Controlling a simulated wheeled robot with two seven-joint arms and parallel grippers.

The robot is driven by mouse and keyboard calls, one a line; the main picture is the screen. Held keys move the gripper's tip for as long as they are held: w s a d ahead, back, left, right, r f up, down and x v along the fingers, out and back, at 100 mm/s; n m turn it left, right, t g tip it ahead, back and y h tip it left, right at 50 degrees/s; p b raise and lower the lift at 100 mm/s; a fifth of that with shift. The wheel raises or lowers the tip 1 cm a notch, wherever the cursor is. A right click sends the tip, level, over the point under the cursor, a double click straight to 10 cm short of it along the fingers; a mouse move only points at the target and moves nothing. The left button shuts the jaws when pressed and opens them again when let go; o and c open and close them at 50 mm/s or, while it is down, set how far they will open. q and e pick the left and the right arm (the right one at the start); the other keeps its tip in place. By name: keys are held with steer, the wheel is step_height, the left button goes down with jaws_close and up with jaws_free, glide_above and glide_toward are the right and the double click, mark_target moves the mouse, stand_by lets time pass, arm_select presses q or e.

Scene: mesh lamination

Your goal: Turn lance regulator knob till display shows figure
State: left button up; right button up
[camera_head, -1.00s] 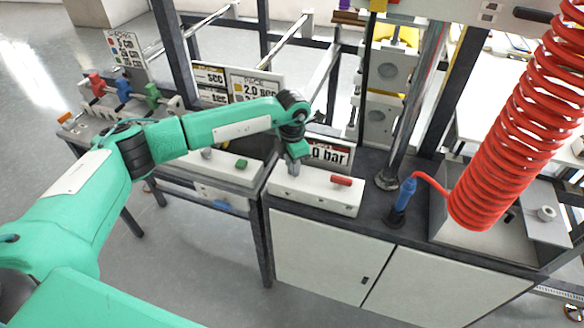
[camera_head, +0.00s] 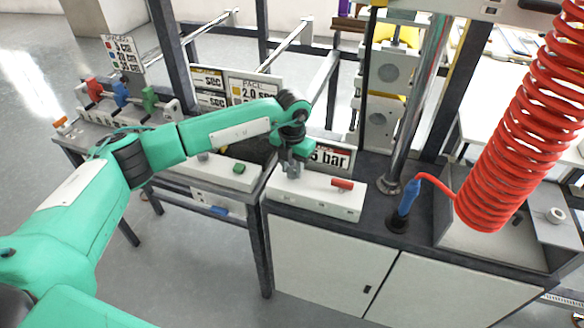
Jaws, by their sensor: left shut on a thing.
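My left gripper (camera_head: 292,168) is over the left part of a white regulator box (camera_head: 318,196). It is shut on the regulator knob, which is mostly hidden by the fingers. A red handle (camera_head: 342,184) sits on the right end of the same box. A blue lance (camera_head: 409,197) stands upright in a dark holder to the right, joined to a red coiled hose (camera_head: 520,130). My right gripper is not in view.
A second white box with a green button (camera_head: 239,169) is to the left. Sign panels (camera_head: 254,88) stand behind it. Red, blue and green clamps (camera_head: 122,94) are at the far left. A metal post (camera_head: 418,110) rises behind the lance.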

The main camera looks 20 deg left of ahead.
arm_select(q)
steer(key=shift+r, duration=0.1)
steer(key=o, duration=1)
